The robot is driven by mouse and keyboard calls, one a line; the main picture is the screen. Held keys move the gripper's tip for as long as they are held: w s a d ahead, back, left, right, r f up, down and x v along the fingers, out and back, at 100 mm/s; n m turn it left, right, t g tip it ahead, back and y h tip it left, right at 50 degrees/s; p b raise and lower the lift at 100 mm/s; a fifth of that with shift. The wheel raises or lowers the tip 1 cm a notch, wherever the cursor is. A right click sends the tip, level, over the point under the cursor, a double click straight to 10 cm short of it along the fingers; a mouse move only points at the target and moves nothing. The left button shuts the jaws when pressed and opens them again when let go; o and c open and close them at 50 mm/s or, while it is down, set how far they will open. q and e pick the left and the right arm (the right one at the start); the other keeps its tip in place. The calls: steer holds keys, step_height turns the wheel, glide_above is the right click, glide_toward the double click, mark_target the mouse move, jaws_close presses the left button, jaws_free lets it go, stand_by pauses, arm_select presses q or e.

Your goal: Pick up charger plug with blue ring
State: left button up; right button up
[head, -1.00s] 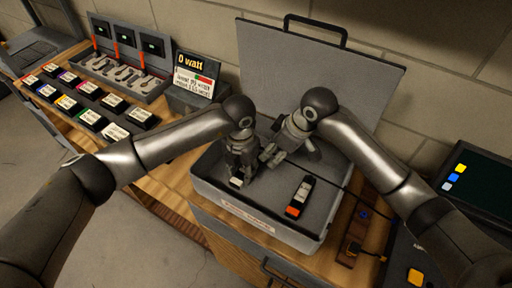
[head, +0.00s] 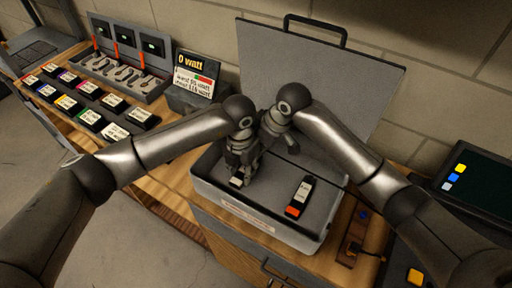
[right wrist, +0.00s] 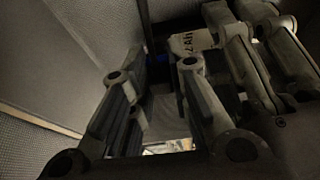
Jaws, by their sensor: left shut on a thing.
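My left gripper (head: 240,170) points down inside the open grey case (head: 218,205), shut on a small block with a white end (head: 236,182). In the right wrist view a white-labelled block (right wrist: 200,40) shows beside the left gripper's fingers. My right gripper (right wrist: 155,90) is open, its two fingers apart. Beyond its gap is a dark, narrow thing with a blue band (right wrist: 149,45), perhaps the ringed plug; I see no contact. Another small blue spot (head: 363,215) shows on the wooden strip at right.
A black, white and orange battery-like block (head: 299,196) lies in the case's right part. The raised lid (head: 320,75) stands behind. A charger rack (head: 125,70), labelled blocks and a watt display (head: 195,75) are left. A dark screen (head: 485,190) is right.

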steer(key=shift+r, duration=0.1)
steer(key=shift+r, duration=0.25)
steer(key=s+d, duration=0.3)
steer(key=d, duration=0.2)
steer(key=s+d, duration=0.3)
steer(key=d, duration=0.2)
steer(key=s+d, duration=0.4)
steer(key=d, duration=0.1)
steer(key=shift+r, duration=0.4)
arm_select(q)
steer(key=o, duration=1.2)
steer(key=shift+c, duration=0.2)
steer(key=shift+r, duration=0.1)
step_height(320, 180, up, 12)
